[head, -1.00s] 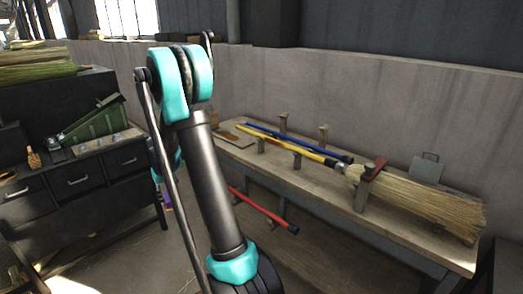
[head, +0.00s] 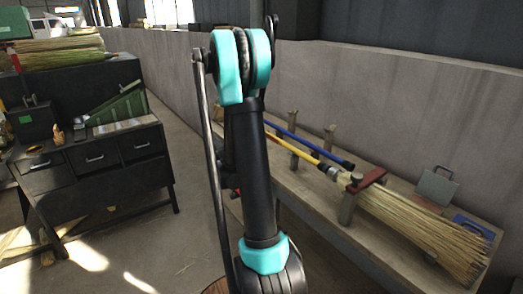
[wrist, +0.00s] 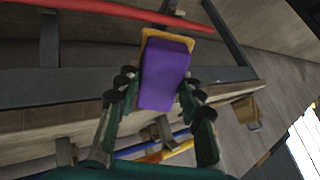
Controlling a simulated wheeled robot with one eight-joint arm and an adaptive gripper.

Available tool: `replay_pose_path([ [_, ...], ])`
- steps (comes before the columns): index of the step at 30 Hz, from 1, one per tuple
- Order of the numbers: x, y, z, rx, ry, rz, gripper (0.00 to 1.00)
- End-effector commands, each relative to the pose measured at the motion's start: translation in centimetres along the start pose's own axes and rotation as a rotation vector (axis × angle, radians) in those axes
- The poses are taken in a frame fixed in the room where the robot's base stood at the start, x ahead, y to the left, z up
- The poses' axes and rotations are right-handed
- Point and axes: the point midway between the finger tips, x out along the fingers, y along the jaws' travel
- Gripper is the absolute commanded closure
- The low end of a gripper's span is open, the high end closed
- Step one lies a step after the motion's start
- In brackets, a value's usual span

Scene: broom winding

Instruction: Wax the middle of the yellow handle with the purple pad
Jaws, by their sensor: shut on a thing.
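In the wrist view my gripper (wrist: 155,98) is shut on the purple pad (wrist: 164,75), which has a tan backing along its far edge. In the head view my arm hides the gripper and the pad. The yellow handle (head: 300,143) belongs to a straw broom (head: 420,225) lying along the bench at the right; my arm covers the left part of the handle. A piece of the yellow handle (wrist: 165,154) also shows low in the wrist view, apart from the pad.
A blue handle (head: 310,145) lies behind the yellow one. Wooden posts (head: 329,138) and a red clamp (head: 369,179) stand on the bench (head: 310,200). A red bar (wrist: 130,11) crosses the wrist view's top. A dark drawer cabinet (head: 95,165) stands left, with open floor between.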

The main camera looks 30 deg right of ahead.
Motion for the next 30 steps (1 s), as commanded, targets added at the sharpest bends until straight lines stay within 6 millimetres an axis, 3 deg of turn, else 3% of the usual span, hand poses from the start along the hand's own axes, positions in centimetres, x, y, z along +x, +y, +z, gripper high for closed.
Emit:
replay_pose_path([
  [11, -0.9, 1.4, -5.8, 0.365, 0.504, 0.089, 0.86],
  [19, -4.4, 2.0, -11.9, 0.516, 0.973, 0.168, 0.86],
  [24, -6.5, 1.9, -13.8, 0.509, 1.092, 0.16, 0.86],
  [30, -6.4, 2.1, -14.8, 0.505, 1.11, 0.157, 0.86],
])
